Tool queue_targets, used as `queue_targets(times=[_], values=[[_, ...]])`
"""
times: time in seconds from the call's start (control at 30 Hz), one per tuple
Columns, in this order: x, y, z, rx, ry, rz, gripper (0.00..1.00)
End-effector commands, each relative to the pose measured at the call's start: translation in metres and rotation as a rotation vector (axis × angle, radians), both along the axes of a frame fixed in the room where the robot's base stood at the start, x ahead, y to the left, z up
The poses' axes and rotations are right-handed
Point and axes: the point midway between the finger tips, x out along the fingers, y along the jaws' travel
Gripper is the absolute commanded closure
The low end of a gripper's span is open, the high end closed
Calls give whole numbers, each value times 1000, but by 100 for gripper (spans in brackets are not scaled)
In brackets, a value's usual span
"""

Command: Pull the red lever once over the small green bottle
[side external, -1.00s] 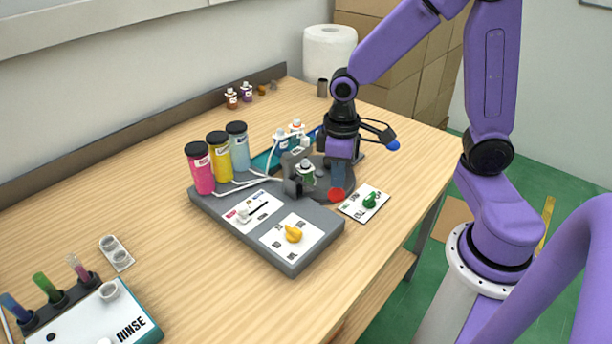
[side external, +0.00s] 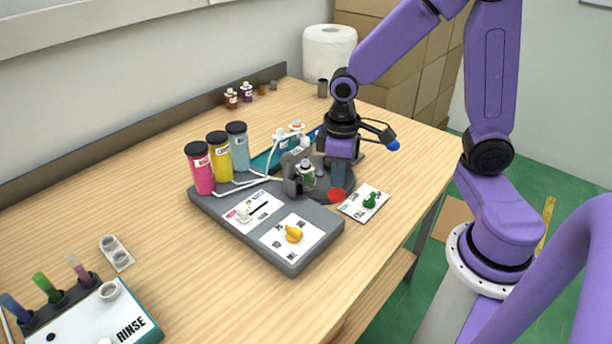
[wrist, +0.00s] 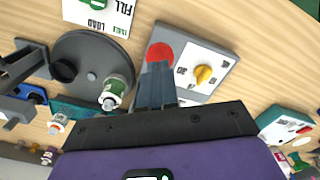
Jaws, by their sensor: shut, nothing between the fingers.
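The red lever's round red end (side external: 336,195) shows at the front right of the grey machine, and in the wrist view (wrist: 160,52) just beyond my fingertips. My gripper (side external: 338,186) points down at it with shut, empty fingers, which also show in the wrist view (wrist: 157,72). The fingertips overlap the red end's edge; I cannot tell whether they touch it. The small green bottle (side external: 307,178), with a white neck and grey cap, stands upright on the round grey turntable, left of my fingers. It shows in the wrist view (wrist: 114,92) too. The rest of the lever is hidden.
The grey machine base (side external: 290,262) carries a yellow knob (side external: 293,234) and a white knob (side external: 243,214). A card with a green knob (side external: 369,200) lies to its right. Pink, yellow and blue bottles (side external: 238,150) stand behind. The front left tabletop is partly clear.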

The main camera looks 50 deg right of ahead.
Motion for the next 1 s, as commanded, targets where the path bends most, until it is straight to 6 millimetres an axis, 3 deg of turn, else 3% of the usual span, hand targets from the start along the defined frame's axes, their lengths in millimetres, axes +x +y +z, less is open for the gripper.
queue_targets(times=[0.53, 1.0], values=[[0, 0, -1, 0, 1, 0, 100], [0, 0, -16, 0, 1, 0, 100]])
